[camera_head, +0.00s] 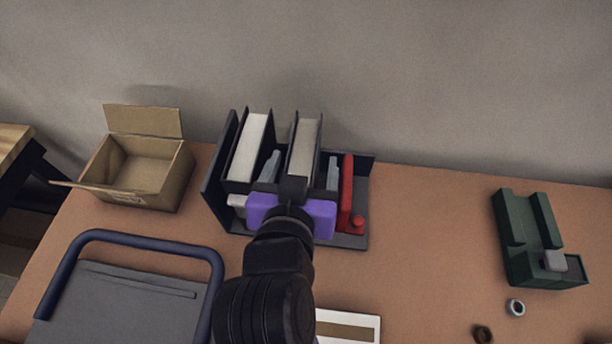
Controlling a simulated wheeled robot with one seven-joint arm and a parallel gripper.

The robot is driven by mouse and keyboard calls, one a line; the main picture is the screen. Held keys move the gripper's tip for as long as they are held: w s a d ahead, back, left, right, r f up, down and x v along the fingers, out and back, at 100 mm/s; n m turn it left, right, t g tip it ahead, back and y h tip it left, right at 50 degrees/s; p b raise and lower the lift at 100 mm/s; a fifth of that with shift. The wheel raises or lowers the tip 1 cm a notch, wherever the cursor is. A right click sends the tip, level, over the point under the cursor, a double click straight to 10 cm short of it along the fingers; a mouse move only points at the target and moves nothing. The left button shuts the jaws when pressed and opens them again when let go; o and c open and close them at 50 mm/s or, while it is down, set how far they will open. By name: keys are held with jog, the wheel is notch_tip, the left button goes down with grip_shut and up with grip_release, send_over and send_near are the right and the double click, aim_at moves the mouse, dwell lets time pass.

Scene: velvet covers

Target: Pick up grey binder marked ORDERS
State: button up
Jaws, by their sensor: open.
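Two dark grey binders with pale pages stand upright in a dark rack (216,190) at the back of the table: a left binder (249,148) and a right binder (305,147). No ORDERS marking can be read; their fronts are partly hidden behind my gripper. My gripper (301,170), with a purple body, is in front of the rack. Its pale grey fingers appear open, one on each side of the right binder. Whether they touch it cannot be told.
A red object (347,193) stands in the rack, right of my gripper. An open cardboard box (151,184) is to the left, a blue-handled grey item (130,290) at front left. A green device (535,240) and small rings (515,307) lie right. The table (430,250) is clear right of the rack.

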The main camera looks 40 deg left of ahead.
aim_at(302, 151)
jog(key=shift+a+p+x, duration=0.15)
jog(key=shift+p+x, duration=0.1)
jog(key=shift+x, duration=1.1)
jog(key=shift+a+p+x, duration=0.15)
jog(key=shift+p+x, duration=0.05)
jog(key=shift+x, duration=1.15)
jog(key=shift+s+r, duration=0.1)
jog(key=shift+r, duration=0.15)
grip_shut()
